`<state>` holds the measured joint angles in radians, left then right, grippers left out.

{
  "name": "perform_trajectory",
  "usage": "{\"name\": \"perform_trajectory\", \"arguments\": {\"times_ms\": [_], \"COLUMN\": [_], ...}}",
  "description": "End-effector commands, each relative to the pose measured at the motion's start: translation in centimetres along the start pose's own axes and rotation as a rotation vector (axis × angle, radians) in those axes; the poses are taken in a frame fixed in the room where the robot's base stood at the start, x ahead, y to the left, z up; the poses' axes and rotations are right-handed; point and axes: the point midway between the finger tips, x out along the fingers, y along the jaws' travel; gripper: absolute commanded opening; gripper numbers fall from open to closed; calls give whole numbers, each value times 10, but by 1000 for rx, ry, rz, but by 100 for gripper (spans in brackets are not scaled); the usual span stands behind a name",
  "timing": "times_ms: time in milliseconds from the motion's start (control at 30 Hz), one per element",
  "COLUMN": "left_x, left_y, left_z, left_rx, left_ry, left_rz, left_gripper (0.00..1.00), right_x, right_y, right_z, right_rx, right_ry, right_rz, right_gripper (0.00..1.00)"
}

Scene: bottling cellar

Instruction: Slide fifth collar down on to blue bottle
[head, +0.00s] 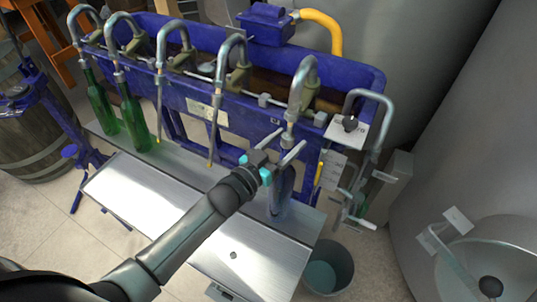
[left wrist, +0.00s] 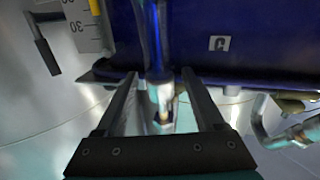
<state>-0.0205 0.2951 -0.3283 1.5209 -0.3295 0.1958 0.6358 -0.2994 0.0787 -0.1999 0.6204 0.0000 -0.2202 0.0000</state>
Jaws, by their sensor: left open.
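The blue bottle (head: 283,190) stands on the filler's metal shelf under the fifth spout (head: 303,80), partly behind my left gripper. The fifth collar (head: 288,136) is a grey metal sleeve on that spout, above the bottle. My left gripper (head: 287,143) is open, with one finger on each side of the spout line at collar height. In the left wrist view, the open fingers (left wrist: 159,75) have the metal collar (left wrist: 162,98) and a narrow, shiny blue part between them. I cannot tell whether the fingers touch the collar. My right gripper is not in view.
Two green bottles (head: 134,115) stand under the left spouts. The blue filler frame (head: 235,120) runs behind the shelf (head: 205,178). A steel tray (head: 140,195) lies in front. A grey bucket (head: 328,268) stands below right, and large steel tanks (head: 460,120) close off the right side.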

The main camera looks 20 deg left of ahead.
Motion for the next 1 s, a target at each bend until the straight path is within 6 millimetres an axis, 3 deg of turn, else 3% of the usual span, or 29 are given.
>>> {"name": "perform_trajectory", "arguments": {"times_ms": [700, 1000], "left_x": [-117, -145], "left_y": [0, 0], "left_z": [1, 0], "left_rx": [-1, 0], "left_ry": [-5, -2], "left_rz": [-1, 0], "left_gripper": [70, 70], "right_x": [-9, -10], "right_y": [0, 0], "right_z": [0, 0], "right_rx": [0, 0], "right_ry": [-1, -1], "right_rz": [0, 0], "right_gripper": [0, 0]}}
